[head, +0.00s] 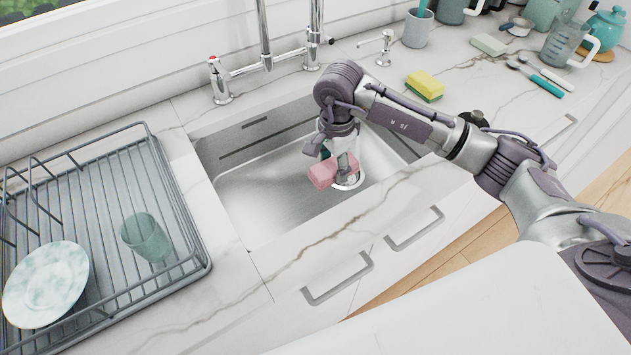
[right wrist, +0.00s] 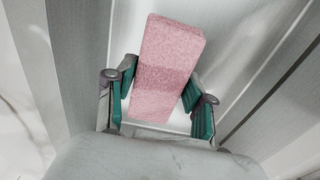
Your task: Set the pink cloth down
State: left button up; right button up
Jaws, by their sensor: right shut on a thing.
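The pink cloth (head: 322,174) is a small, thick pink block in the head view, over the basin of the steel sink (head: 262,195). My right gripper (head: 338,162) reaches down into the sink area and is shut on it. In the right wrist view the pink cloth (right wrist: 168,68) sits between the two green-padded fingers of my right gripper (right wrist: 160,98). I cannot tell whether the cloth touches the sink floor. My left gripper is not in view.
A dark dish rack (head: 208,262) with a plate (head: 45,284) and a green glass (head: 146,237) stands left of the sink. A faucet (head: 265,62) rises behind it. A yellow sponge (head: 425,86) lies on the counter to the right. Mugs and a jug stand at the back right.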

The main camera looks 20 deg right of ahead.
jog(key=shift+a+f, duration=0.15)
jog(key=shift+f, duration=0.5)
jog(key=p, duration=0.3)
send_over(287, 219)
notch_tip(287, 219, down, 7)
jog(key=shift+r, duration=0.1)
notch_tip(287, 219, down, 3)
jog(key=shift+f, duration=0.55)
jog(key=o, duration=0.7)
jog(key=shift+f, duration=0.2)
jog(key=o, duration=0.4)
jog(key=shift+o, duration=0.2)
jog(key=shift+r, duration=0.1)
